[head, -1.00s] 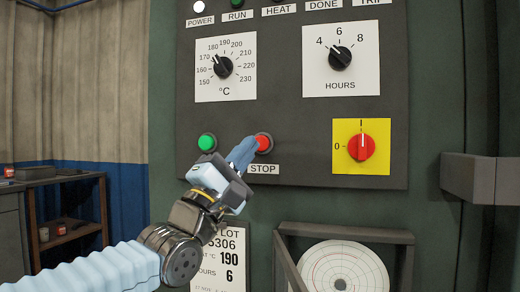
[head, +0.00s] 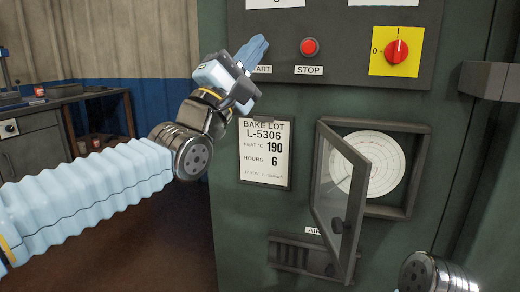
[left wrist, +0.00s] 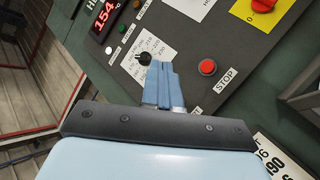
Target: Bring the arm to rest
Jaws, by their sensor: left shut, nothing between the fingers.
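My left gripper (head: 255,52) is shut and empty, in front of the lower left of the dark control panel (head: 270,20). Its blue fingers point up and hide the start button and part of its label. The red stop button (head: 309,47) is to the right, apart from the fingers. In the left wrist view the shut fingers (left wrist: 160,78) are between the temperature knob (left wrist: 144,59) and the stop button (left wrist: 207,67). Whether they touch the panel cannot be told. My right gripper is out of view; only part of an arm shows at bottom right.
A chart recorder (head: 382,165) has its glass door (head: 338,200) swung open toward me. A bake lot card (head: 266,152) hangs beside it. A dark bracket (head: 488,82) juts out at right. A bench (head: 60,103) stands at far left, with open floor before it.

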